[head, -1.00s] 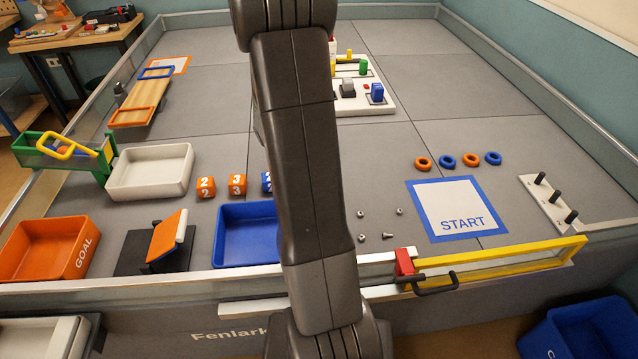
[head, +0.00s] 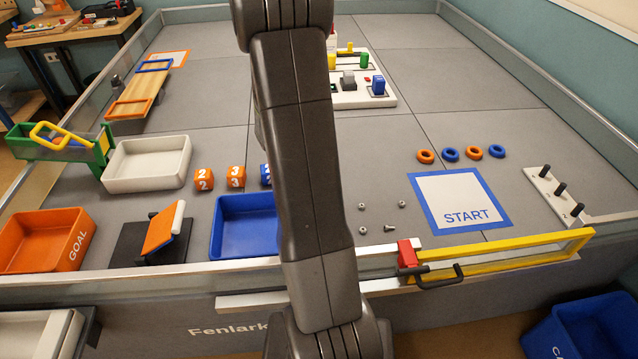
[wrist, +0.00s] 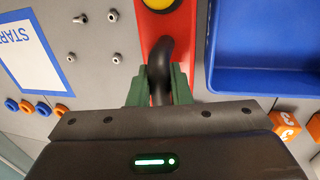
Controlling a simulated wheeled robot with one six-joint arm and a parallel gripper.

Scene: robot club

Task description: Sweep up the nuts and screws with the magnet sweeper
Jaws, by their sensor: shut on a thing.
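The magnet sweeper (wrist: 187,32) is a red body with a yellow knob and a black handle. In the wrist view my gripper (wrist: 160,88) has its green fingertips shut on the black handle. Several small metal nuts and screws lie loose on the grey floor panel, left of the sweeper in the wrist view; one is a nut (wrist: 116,58). In the head view they show as a group, with a screw (head: 390,228) at its front, between my arm and the START square. My arm hides the gripper and sweeper in the head view.
A blue tray (head: 222,241) lies left of my arm, beside the sweeper in the wrist view. The START square (head: 462,196), rings (head: 449,154) and peg board (head: 545,198) are to the right. A yellow gate (head: 500,258) and low wall edge the front.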

